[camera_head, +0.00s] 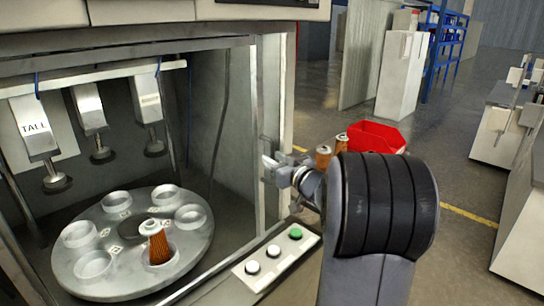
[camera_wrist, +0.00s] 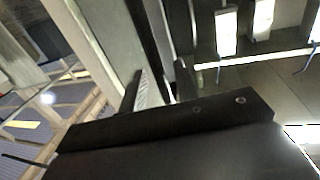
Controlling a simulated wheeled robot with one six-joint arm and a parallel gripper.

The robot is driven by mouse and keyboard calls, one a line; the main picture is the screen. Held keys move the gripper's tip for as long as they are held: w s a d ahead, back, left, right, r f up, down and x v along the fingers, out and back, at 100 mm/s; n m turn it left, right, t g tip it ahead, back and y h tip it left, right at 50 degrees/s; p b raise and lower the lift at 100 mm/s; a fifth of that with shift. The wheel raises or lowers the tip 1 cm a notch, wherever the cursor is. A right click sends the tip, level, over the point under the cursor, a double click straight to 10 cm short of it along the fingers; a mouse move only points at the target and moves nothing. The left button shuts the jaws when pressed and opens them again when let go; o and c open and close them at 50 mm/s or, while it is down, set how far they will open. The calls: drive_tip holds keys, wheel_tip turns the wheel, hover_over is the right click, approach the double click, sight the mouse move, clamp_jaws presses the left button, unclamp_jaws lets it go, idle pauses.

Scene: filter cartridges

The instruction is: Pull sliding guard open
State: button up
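The guard's grey frame (camera_head: 261,120) stands upright at the right side of the machine opening. A small pale handle (camera_head: 267,146) is on this edge. My gripper (camera_head: 270,168) is at the handle, seen from behind, with its fingers partly hidden by the wrist. In the wrist view my gripper (camera_wrist: 162,92) has its two fingers a short gap apart, beside a pale upright post (camera_wrist: 112,45) and a dark strip. Whether the fingers press on the handle cannot be told.
Inside the machine, a round turntable (camera_head: 100,265) carries several cups and an orange-brown filter cartridge (camera_head: 158,247). A button panel (camera_head: 272,262) is below the opening. A red bin (camera_head: 372,137) and two cartridges (camera_head: 323,157) are behind my arm.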

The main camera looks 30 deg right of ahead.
drive_tip(key=shift+w+a, duration=0.2)
drive_tip(key=shift+w, duration=0.7)
drive_tip(key=shift+c, duration=0.2)
clamp_jaws()
